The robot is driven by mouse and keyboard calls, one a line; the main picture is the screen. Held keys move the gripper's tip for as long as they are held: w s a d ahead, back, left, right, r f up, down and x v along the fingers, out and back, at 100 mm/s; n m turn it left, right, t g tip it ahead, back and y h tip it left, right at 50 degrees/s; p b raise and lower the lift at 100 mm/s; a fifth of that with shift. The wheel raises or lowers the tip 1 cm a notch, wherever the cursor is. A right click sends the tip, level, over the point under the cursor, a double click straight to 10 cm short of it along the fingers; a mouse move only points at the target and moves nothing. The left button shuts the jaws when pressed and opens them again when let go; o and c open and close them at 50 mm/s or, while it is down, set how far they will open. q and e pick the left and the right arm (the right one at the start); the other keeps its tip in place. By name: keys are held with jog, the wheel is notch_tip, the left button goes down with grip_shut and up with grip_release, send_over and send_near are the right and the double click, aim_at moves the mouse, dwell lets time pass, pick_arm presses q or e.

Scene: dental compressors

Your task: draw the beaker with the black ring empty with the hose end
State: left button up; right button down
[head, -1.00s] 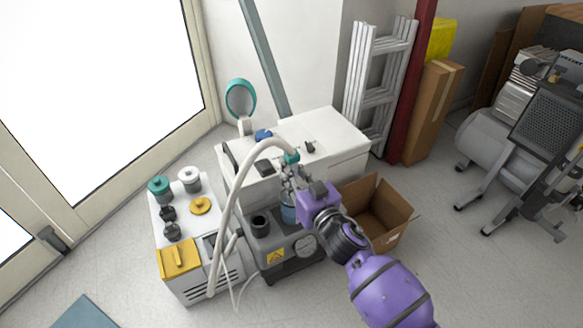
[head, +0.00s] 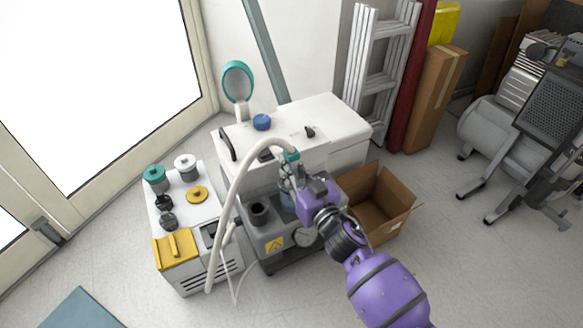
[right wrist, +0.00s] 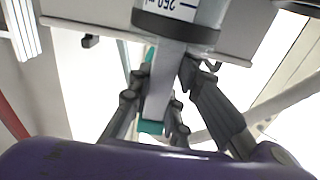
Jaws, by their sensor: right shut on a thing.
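My right gripper (head: 296,180) is shut on the hose end, just below its teal collar (head: 291,155). The white hose (head: 234,195) arches from the collar down to the left. A clear beaker with bluish content (head: 287,200) stands behind the gripper, partly hidden by it. In the right wrist view, the fingers (right wrist: 160,90) are closed around a light grey piece of the hose end, and a graduated beaker (right wrist: 180,18) with a dark band shows beyond. I cannot tell whether the tip is inside the beaker. My left gripper is not in view.
A grey unit with a dark round cup (head: 258,213) stands beside a white cart (head: 180,215) with several jars and lids. A white cabinet (head: 325,115) is behind. An open cardboard box (head: 380,205) stands right of the gripper. The floor in front is clear.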

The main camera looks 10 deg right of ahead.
aim_at(292, 151)
jog(key=shift+f, duration=0.1)
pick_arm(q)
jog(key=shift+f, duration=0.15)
pick_arm(e)
jog(key=shift+f, duration=0.25)
dwell(2.9)
notch_tip(292, 151, up, 8)
jog(key=p, duration=0.6)
jog(key=shift+r+p, duration=0.1)
jog(key=shift+p, duration=0.3)
jog(key=shift+r+p, duration=0.65)
notch_tip(292, 151, up, 2)
jog(key=shift+p, duration=0.9)
jog(key=shift+r+p, duration=0.55)
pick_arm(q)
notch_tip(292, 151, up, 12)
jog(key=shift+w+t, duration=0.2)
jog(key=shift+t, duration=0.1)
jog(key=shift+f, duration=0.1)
pick_arm(e)
jog(key=shift+f, duration=0.1)
